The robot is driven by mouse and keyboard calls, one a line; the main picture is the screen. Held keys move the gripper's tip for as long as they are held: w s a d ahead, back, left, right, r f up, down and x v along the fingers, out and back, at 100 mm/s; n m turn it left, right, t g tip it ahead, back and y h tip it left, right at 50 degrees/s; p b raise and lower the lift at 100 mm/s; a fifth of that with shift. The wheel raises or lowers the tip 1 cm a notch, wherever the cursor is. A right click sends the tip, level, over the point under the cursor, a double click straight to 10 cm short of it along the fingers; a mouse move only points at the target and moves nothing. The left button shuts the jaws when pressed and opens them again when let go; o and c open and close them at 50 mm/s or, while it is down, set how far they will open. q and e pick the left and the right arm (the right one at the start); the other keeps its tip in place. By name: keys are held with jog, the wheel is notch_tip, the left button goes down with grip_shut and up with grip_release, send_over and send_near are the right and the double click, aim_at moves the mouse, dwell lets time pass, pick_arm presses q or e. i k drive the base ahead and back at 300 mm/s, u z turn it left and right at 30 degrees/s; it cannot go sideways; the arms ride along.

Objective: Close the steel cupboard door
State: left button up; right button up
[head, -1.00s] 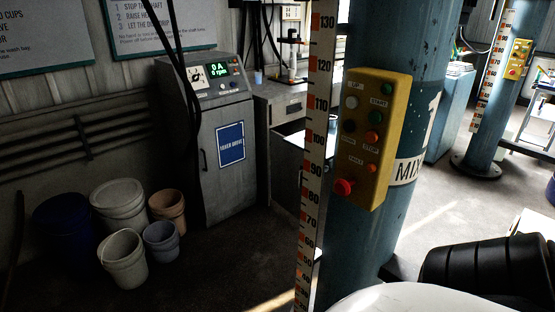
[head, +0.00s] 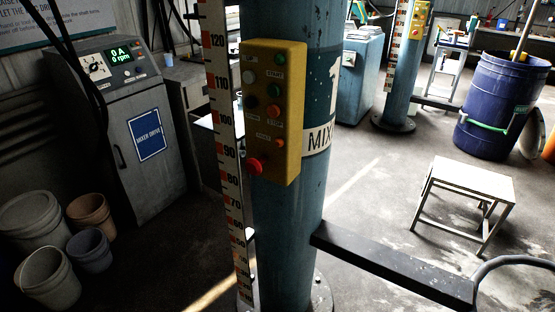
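A grey steel cabinet (head: 137,140) with a blue "MIXER DRIVE" sign and a lit display stands at the left; its front looks shut. Behind it, a grey steel bench cupboard (head: 188,97) shows only in part. The scale and column cover its right side, and I cannot tell how its door stands. Neither of my grippers is in view.
A blue column (head: 318,205) with a yellow button box (head: 274,112) and a scale (head: 226,150) stands in front of the bench. A dark beam (head: 390,265) juts right from it. Buckets (head: 45,275) sit lower left. A stool (head: 465,190) and blue drum (head: 500,105) stand right.

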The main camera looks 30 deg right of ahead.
aim_at(204, 140)
jog(key=z, duration=0.1)
jog(key=i, duration=1.3)
jog(key=z, duration=0.4)
